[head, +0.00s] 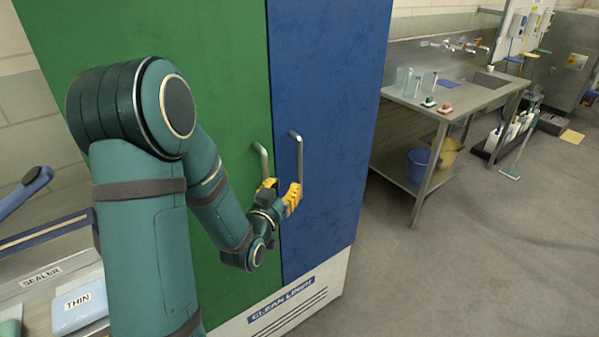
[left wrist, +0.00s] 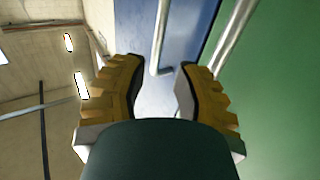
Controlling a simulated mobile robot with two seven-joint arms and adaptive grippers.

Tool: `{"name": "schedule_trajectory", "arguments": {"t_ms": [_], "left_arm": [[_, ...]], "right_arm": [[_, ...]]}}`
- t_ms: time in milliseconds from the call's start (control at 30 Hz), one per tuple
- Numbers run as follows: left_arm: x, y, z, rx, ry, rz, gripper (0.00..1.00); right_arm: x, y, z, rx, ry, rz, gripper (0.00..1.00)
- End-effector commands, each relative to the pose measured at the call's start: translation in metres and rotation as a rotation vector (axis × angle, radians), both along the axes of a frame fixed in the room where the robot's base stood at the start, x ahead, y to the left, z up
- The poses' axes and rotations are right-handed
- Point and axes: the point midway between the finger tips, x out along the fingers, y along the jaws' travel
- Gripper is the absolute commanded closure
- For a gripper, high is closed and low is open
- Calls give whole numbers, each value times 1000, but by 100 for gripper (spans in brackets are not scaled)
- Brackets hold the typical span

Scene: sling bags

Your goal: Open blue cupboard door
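The blue cupboard door (head: 325,100) is shut, beside the green door (head: 215,60). A metal bar handle (head: 299,158) stands on the blue door near its left edge. My left gripper (head: 280,190) is at the lower end of this handle, its yellow fingers apart. In the left wrist view, the blue door's handle (left wrist: 161,35) reaches down into the gap between the open fingertips (left wrist: 160,72). Whether a finger touches it, I cannot tell. My right gripper is not in view.
The green door's handle (head: 263,163) stands close left of my left gripper. A steel sink table (head: 450,95) with buckets below is right of the cupboard. The grey floor (head: 470,260) in front of it is clear. A bench with labelled boxes is at lower left.

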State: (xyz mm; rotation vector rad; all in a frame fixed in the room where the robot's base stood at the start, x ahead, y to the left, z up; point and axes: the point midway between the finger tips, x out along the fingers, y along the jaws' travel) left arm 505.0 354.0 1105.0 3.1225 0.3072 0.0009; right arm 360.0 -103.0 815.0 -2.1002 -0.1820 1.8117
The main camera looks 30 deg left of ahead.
Motion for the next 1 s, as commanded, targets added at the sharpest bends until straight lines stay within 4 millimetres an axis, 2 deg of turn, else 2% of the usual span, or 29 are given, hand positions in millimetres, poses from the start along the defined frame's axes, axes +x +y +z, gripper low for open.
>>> {"name": "schedule_trajectory", "arguments": {"t_ms": [67, 200, 600, 800, 1000], "left_arm": [[2, 1, -2, -1, -4, 1, 71], [28, 5, 1, 2, 0, -2, 71], [94, 19, 1, 0, 0, 0, 71], [108, 22, 1, -1, 1, 1, 71], [110, 22, 1, -1, 0, 1, 71]], "right_arm": [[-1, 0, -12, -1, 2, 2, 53], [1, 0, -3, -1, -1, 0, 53], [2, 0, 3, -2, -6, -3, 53], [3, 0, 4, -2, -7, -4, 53], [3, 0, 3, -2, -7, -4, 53]]}}
